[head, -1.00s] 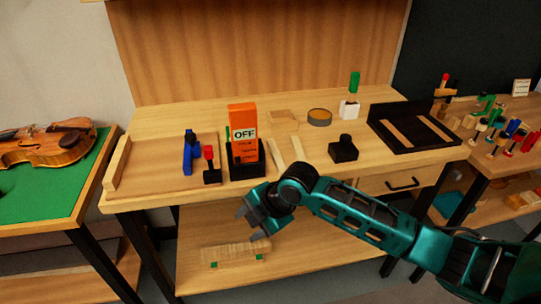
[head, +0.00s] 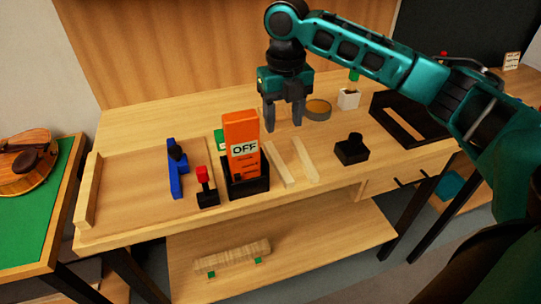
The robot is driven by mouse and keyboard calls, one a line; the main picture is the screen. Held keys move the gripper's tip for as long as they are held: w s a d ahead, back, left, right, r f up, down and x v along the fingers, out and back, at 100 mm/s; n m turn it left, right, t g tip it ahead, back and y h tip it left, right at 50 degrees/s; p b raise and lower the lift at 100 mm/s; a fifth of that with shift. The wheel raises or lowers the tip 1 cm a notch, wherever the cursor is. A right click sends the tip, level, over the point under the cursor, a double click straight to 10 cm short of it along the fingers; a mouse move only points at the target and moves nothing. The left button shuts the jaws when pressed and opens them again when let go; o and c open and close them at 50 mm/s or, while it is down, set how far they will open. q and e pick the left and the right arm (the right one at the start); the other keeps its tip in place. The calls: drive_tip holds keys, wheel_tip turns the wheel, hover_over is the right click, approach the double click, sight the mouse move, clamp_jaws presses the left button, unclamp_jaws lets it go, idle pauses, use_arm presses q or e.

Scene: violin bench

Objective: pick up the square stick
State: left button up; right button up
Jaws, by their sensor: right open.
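Two slim pale wooden sticks lie side by side on the bench top, right of the orange "OFF" box: a left stick (head: 279,166) and a right stick (head: 305,160). I cannot tell for sure which one is the square stick. My right gripper (head: 284,125) is open and empty, pointing down above the bench, behind and above the sticks and apart from them. My left gripper is not in view.
The orange box (head: 241,143) stands upright in a black holder close left of the sticks. A black knobbed block (head: 351,149) sits to their right, a round tin (head: 318,109) behind. A red-topped tool (head: 204,182) and blue tool (head: 177,170) stand left.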

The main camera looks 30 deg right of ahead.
hover_over(280, 164)
drive_tip(key=f, duration=0.6)
drive_tip(key=shift+s+d+b, duration=0.25)
drive_tip(key=shift+b, duration=0.05)
drive_tip(key=shift+w+a+f, duration=0.15)
drive_tip(key=shift+f, duration=1.35)
drive_tip(key=shift+w+a+f, duration=0.1)
drive_tip(key=shift+f, duration=1.4)
drive_tip(key=shift+c, duration=0.3)
clamp_jaws()
